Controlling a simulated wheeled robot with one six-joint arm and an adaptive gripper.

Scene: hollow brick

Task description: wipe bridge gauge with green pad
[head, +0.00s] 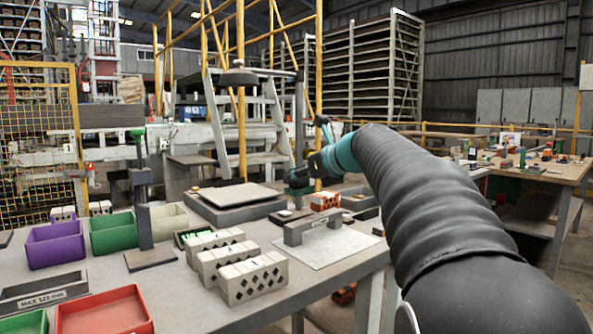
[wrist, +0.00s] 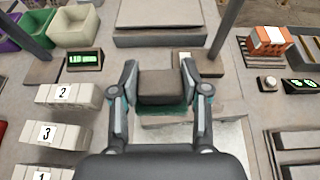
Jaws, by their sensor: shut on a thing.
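The bridge gauge (head: 313,228) is a grey arch-shaped block with lettering on its front. It stands on a pale plate (head: 335,250) near the table's right side. My gripper (wrist: 161,88) is shut on the dark block-like grip of the green pad (wrist: 163,107); the green shows as a band below the grip. In the head view my gripper (head: 302,180) is above and behind the gauge, partly hidden by my arm. In the wrist view the gauge is mostly hidden below the pad and gripper; I cannot tell whether the pad touches it.
Numbered hollow bricks (head: 253,278) stand left of the gauge. A low grey platform (head: 236,205) is behind. Purple, green and beige bins (head: 55,244) and a red tray (head: 105,315) are at left. An orange brick (wrist: 266,45) and small displays stand around; posts rise behind.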

